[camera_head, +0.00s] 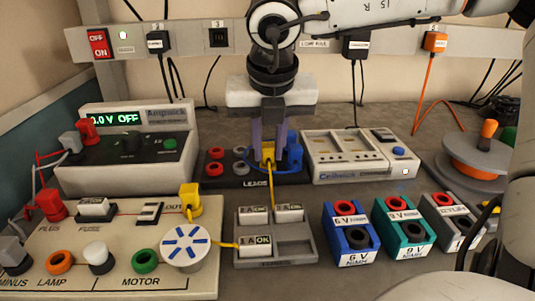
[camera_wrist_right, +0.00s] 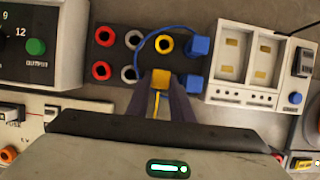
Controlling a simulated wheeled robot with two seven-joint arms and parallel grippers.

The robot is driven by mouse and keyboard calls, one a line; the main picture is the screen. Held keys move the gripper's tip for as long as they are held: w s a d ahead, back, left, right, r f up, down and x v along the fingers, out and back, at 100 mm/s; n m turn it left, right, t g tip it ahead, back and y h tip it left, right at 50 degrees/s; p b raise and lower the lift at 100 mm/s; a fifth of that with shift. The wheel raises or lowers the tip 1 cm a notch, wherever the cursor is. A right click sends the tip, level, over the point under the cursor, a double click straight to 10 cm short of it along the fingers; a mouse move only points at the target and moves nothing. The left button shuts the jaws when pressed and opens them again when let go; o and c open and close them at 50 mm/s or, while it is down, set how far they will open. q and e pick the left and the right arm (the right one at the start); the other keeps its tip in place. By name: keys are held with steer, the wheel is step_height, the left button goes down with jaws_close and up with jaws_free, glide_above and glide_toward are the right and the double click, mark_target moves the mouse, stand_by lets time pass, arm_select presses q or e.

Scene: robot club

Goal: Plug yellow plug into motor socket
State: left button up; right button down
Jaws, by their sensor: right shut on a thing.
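My right gripper (camera_head: 268,140) is shut on a yellow plug (camera_head: 268,155). The pair also shows in the right wrist view, with the fingers (camera_wrist_right: 161,88) on both sides of the plug (camera_wrist_right: 161,79). The plug is at the front row of a black socket strip (camera_wrist_right: 105,53); I cannot tell whether it is seated or just above. A yellow cable (camera_head: 276,200) runs down from it. On the cream board (camera_head: 90,215), a green socket (camera_head: 145,262) sits above the "MOTOR" lettering. The white motor disc (camera_head: 185,247) is beside it. My left gripper is not in view.
Another yellow plug (camera_head: 190,203) stands on the board near "OUT". Blue (camera_head: 351,238) and green (camera_head: 406,232) battery blocks stand further right. A power supply (camera_head: 130,150) and charger (camera_head: 357,158) flank the strip.

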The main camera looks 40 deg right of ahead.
mark_target(267, 142)
steer(key=shift+r+p, duration=0.35)
steer(key=shift+r, duration=0.55)
steer(key=shift+r+p, duration=0.55)
steer(key=shift+r, duration=1.05)
